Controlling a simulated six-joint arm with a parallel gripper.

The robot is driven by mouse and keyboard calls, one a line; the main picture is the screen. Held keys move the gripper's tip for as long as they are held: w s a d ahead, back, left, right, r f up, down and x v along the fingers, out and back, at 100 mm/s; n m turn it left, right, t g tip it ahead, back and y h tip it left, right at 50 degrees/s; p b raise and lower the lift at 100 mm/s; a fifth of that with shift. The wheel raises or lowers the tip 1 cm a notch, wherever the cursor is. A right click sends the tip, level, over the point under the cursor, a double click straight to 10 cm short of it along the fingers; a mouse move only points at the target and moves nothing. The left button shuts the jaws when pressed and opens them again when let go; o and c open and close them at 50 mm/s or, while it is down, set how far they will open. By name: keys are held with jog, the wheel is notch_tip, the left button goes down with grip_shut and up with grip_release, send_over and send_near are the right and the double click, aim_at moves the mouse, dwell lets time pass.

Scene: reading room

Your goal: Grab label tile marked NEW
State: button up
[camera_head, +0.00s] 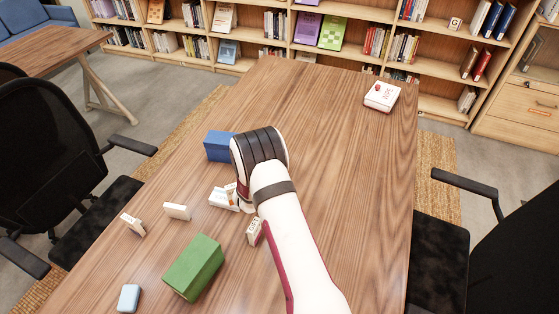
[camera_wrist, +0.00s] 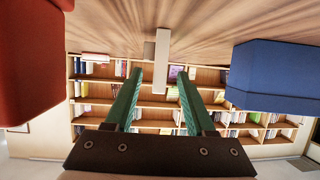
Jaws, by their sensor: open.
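My gripper (camera_wrist: 160,78) is open in the wrist view, its two green fingers apart. A pale upright tile (camera_wrist: 162,50) stands beyond the fingertips, roughly in line with the gap, and I see no lettering on it. In the head view my wrist hides the fingers. Small white tiles stand on the table: one with dark letters (camera_head: 132,224) at left, a plain-faced one (camera_head: 177,211), and one with letters (camera_head: 254,231) beside my forearm. I cannot read which says NEW. A white piece (camera_head: 221,199) lies by my wrist, with an orange-marked piece against it.
A blue box (camera_head: 217,146) is beside my wrist and also at right in the wrist view (camera_wrist: 275,75). A red block (camera_wrist: 30,65) is at left there. A green box (camera_head: 194,267) and light blue block (camera_head: 129,298) stand nearer. A white box (camera_head: 382,97) sits far right. The right side is clear.

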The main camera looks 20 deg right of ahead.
jog(key=x, duration=0.3)
jog(key=shift+w+d+f, duration=0.1)
grip_shut()
jog(key=shift+r, duration=0.2)
